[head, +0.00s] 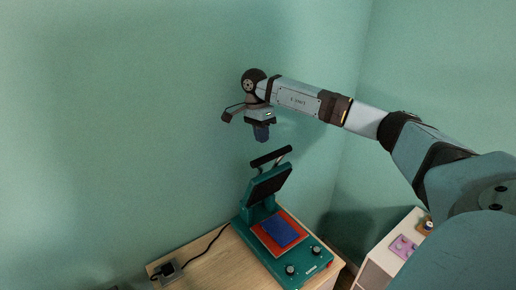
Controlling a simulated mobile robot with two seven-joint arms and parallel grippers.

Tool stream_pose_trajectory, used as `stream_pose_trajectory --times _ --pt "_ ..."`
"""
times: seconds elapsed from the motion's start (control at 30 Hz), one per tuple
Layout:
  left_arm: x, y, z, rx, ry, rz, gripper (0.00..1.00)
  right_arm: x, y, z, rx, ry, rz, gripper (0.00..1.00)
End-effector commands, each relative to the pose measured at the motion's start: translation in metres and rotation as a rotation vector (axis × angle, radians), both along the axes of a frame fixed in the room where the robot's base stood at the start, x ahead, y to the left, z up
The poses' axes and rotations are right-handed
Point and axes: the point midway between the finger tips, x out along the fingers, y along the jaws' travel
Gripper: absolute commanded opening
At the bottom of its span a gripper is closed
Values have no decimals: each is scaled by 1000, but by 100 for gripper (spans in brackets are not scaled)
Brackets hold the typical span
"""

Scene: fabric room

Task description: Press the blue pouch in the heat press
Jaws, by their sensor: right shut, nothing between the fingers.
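The teal heat press (304,268) stands on a wooden table. Its dark upper plate (268,184) is raised, with a black handle bar (271,157) at its top. The blue pouch (281,231) lies flat on the red lower bed (263,238) of the press. My right gripper (262,138) is shut and empty, pointing down in the air above and behind the handle, apart from it. My left gripper is out of view.
A black power box (168,270) with a cable lies on the wooden table (212,264) left of the press. A white shelf unit (378,262) at the lower right holds a purple item (402,247). Green walls close off the back and right.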

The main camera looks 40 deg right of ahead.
Motion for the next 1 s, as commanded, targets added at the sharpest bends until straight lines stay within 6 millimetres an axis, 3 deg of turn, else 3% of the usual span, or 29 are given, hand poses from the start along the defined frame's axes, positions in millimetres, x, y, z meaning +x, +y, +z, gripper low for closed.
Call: stream_pose_trajectory --times 0.2,0.43,0.6,1.0 --pt "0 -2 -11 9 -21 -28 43 -9 1 -44 2 1 1 0" --pt "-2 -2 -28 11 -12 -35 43 -17 2 -77 4 -1 0 0" --pt "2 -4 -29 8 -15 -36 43 -19 3 -87 4 -1 1 0" --pt "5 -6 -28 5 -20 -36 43 -20 3 -87 4 -2 1 0"
